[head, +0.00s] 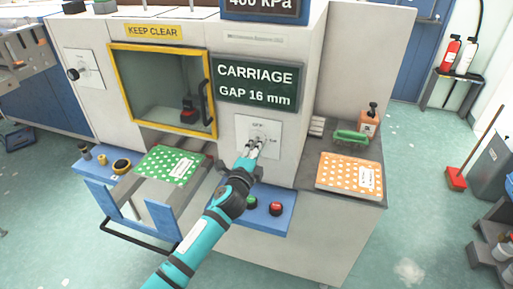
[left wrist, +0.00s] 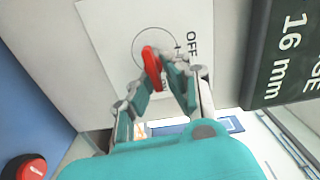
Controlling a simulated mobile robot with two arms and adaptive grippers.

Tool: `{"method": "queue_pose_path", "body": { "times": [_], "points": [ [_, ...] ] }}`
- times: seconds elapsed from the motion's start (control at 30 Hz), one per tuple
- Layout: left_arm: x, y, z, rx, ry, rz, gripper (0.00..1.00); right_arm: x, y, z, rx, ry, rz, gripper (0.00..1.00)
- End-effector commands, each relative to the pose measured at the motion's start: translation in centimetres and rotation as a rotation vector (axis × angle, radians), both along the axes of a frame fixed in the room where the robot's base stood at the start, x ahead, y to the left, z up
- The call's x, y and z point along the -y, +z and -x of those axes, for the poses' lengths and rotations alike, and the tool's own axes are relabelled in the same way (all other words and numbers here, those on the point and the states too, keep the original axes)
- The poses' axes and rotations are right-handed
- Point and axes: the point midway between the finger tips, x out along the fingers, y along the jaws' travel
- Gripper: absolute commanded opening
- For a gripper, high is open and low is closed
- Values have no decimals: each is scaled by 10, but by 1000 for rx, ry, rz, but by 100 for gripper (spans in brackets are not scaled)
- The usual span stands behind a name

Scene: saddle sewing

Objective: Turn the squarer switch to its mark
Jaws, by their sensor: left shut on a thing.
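The switch is a red knob (left wrist: 152,64) on a white plate (head: 271,130) on the machine's front, below the carriage gap sign. The plate carries a drawn circle, the word OFF and a second label partly hidden behind my fingers. My left gripper (head: 254,145) reaches the plate from below and hides most of the knob in the head view. In the left wrist view its fingers (left wrist: 158,78) are shut on the red knob, whose top shows above them. I cannot read which way the knob points against its marks. My right gripper is not in view.
A dark sign (head: 258,84) reads CARRIAGE GAP 16 mm. A yellow-framed guard window (head: 212,95) is at left. Below are a green dotted pad (head: 165,168) and a red button (head: 276,209). An orange dotted pad (head: 345,174) lies on the right shelf. Another knob (head: 74,73) is far left.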

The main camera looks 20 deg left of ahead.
Motion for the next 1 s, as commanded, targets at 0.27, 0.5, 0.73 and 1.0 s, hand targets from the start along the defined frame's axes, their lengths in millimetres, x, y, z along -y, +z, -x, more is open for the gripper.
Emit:
{"method": "queue_pose_path", "body": {
  "times": [0.27, 0.5, 0.73, 1.0],
  "points": [
    [1, -12, 2, -15, -1, -81, 0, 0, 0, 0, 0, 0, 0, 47],
    [1, -12, 2, -16, -1, -95, 0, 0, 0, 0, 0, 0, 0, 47],
    [1, -12, 2, -16, -1, -94, 0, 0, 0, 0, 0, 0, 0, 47],
    [1, -9, 1, -10, -1, -93, 38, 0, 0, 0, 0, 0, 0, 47]
  ]
}}
